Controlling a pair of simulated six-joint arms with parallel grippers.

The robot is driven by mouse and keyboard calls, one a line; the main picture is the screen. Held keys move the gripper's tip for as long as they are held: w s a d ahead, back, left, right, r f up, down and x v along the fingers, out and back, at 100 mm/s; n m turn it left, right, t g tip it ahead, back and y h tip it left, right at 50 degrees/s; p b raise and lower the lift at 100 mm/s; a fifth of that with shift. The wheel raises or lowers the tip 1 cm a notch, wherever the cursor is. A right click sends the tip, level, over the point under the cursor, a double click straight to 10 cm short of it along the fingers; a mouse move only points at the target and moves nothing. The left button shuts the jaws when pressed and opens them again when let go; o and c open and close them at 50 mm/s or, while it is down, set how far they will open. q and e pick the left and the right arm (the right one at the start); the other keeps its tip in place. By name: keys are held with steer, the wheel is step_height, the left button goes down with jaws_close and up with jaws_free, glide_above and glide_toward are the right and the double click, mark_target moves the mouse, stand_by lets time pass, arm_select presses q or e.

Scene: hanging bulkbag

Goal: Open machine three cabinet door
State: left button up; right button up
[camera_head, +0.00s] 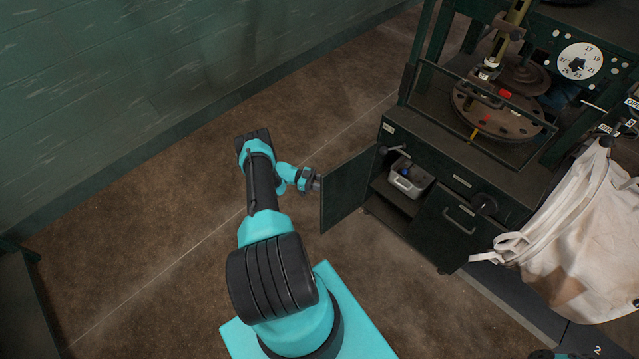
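The dark green machine cabinet (455,165) stands on the right. Its left door (348,192) is swung wide open to the left, and the compartment behind it shows. The cabinet's right door (450,226), with a bar handle, is closed. My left gripper (314,181) is at the free edge of the open door, on its left side. The fingertips are small and partly hidden there, so I cannot tell whether they touch or grip the door. My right gripper is not in view.
A grey container (408,180) sits inside the open compartment. A dial (579,62) and round plates (500,105) are on the machine above. A white bulk bag (585,235) hangs at the right. The brown floor (150,230) at left is clear up to the green wall (130,80).

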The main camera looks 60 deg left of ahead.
arm_select(q)
steer(key=shift+a, duration=0.1)
steer(key=v, duration=1.1)
steer(key=shift+s+a, duration=0.3)
steer(key=shift+w, duration=0.1)
